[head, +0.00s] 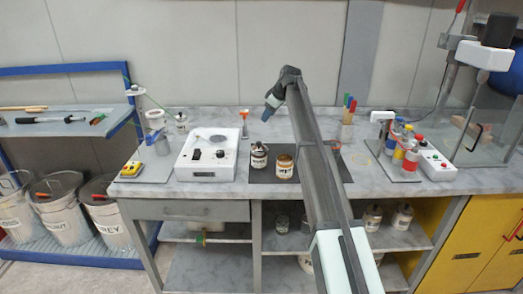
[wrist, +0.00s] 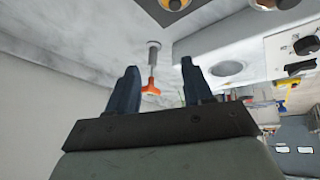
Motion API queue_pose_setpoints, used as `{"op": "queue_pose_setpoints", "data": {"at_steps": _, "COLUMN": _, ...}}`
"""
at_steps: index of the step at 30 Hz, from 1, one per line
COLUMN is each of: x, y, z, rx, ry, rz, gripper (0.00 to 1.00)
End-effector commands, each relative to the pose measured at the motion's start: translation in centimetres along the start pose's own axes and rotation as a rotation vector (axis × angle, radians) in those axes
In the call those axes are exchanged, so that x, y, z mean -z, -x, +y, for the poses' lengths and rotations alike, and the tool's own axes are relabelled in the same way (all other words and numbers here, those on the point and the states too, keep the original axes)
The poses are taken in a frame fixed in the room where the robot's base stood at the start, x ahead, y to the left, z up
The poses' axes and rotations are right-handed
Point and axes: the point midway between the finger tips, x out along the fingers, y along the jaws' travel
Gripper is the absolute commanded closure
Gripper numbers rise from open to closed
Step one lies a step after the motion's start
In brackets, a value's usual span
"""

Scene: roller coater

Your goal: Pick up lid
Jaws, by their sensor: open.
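Two jars stand on the dark mat (head: 260,177). One is dark with a pale label (head: 259,157); the other is amber-brown (head: 285,168). I cannot make out a separate lid for certain, and whether the jars wear lids is too small to tell. My gripper (head: 267,114) is above the bench behind the jars, apart from them. In the wrist view its two dark fingers (wrist: 162,78) are spread with nothing held between them. A small orange-handled tool (wrist: 151,88) shows beyond the gap. A round orange-rimmed thing (wrist: 176,4) is cut by the top edge.
A white device (head: 208,155) with a grey disc stands left of the mat. The orange-handled tool (head: 244,114) stands at the back. Colored bottles (head: 411,158) and a glass enclosure (head: 490,125) are at right. My arm crosses the mat and hides part of it.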

Motion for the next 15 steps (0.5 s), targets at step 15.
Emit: {"op": "queue_pose_setpoints", "data": {"at_steps": 15, "x": -2.6, "y": -1.7, "z": -2.1, "rx": 0.084, "ry": -0.138, "rz": -0.116, "gripper": 0.49}}
